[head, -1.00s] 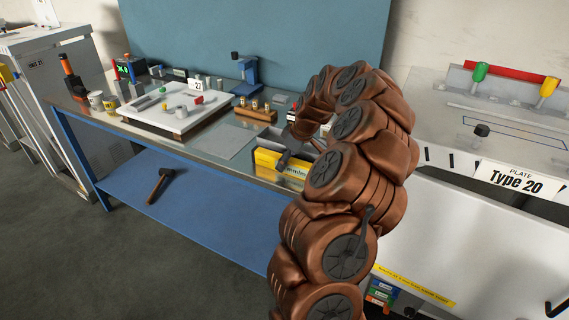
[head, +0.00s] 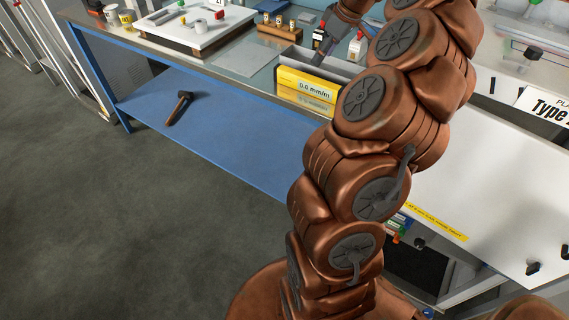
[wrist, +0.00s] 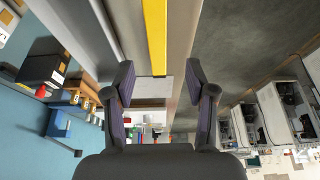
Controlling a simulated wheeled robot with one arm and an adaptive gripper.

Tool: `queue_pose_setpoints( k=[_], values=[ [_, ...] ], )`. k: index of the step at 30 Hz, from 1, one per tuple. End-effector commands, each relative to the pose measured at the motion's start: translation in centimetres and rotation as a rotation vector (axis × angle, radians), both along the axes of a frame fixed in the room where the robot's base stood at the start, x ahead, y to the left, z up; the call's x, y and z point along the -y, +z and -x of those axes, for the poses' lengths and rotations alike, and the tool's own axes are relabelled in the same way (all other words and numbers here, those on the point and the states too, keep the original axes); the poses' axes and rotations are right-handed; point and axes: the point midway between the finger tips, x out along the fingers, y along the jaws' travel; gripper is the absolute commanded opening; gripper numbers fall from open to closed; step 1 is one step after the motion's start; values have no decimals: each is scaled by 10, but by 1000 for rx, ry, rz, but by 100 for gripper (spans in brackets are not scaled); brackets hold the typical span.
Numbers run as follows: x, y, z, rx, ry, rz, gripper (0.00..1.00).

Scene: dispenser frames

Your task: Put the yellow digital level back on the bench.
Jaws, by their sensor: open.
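The yellow digital level (head: 304,86) rests along the bench's front edge, its yellow face reading "0.0 mm/m". The bench (head: 232,62) has a metal top and a blue frame. My gripper (head: 318,58) is just above and behind the level, apart from it as far as I can tell. In the wrist view, the level is a yellow strip (wrist: 155,35) running in from the top, in line with the gap between the fingers. My gripper (wrist: 158,85) is open there, with nothing between its fingertips. My arm hides the bench to the right of the level.
A white plate (head: 200,30) with small parts and a wooden block with pegs (head: 279,32) stand behind the level to the left. A hammer (head: 178,107) lies on the blue lower shelf (head: 220,135). A "Type 20" sign (head: 548,104) is at the right.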

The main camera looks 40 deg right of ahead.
Motion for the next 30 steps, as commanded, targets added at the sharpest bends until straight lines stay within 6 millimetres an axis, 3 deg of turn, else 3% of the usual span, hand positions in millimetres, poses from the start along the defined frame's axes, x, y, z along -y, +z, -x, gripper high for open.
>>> queue_pose_setpoints(
  k=[5,8,12,14,18,21,25,30],
  values=[
    [-62,14,-15,-19,53,-20,56],
    [-121,23,-18,-47,88,-36,56],
    [-203,27,-4,-114,121,-48,56],
    [-235,27,7,-145,124,-48,56],
    [-298,16,48,-236,108,-37,56],
    [-332,5,83,-301,75,-21,56],
    [-362,-15,134,-382,3,9,56],
    [-380,-43,200,-473,-127,51,56]
  ],
)
